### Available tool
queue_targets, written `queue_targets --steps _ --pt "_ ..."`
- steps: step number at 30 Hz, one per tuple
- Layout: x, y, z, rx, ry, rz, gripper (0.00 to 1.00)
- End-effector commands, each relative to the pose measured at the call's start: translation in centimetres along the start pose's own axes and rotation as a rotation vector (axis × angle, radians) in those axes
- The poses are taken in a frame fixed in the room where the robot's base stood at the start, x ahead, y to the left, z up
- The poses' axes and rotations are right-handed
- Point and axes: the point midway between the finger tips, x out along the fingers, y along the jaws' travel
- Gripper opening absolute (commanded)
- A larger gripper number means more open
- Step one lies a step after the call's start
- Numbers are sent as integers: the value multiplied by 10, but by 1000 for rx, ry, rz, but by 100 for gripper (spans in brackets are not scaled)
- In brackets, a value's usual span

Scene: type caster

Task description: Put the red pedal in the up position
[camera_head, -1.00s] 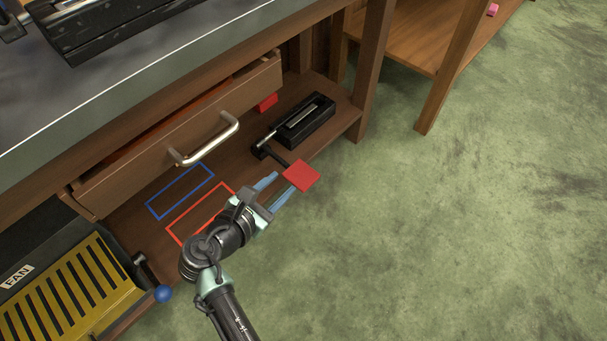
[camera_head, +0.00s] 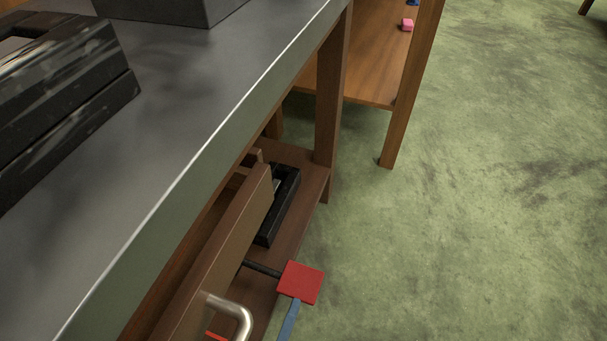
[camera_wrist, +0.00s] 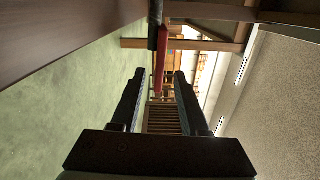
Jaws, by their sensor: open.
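The red pedal (camera_head: 301,283) is a flat red square plate on a black lever (camera_head: 262,268). The lever leads back toward a black box (camera_head: 283,200) on the low shelf, partly hidden by the drawer front. One bluish finger of my gripper (camera_head: 289,320) shows just below the pedal's near edge; the rest is out of the head view. In the wrist view the pedal (camera_wrist: 161,62) appears edge-on, in line with the gap between my gripper's (camera_wrist: 159,76) open dark fingers. I cannot tell whether either finger touches it.
A drawer front (camera_head: 215,255) with a metal handle (camera_head: 236,312) stands close left of the pedal. The grey tabletop (camera_head: 215,85) overhangs above. A table leg (camera_head: 330,100) rises behind. Green floor (camera_head: 470,220) to the right is open.

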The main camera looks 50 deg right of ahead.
Motion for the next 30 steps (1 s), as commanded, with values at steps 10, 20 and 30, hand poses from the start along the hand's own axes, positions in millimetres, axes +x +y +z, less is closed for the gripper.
queue_targets --steps 10,20,30 --pt "73 5 -1 6 6 -1 45" --pt "106 1 -1 4 3 0 45" --pt "106 0 0 4 1 1 34"
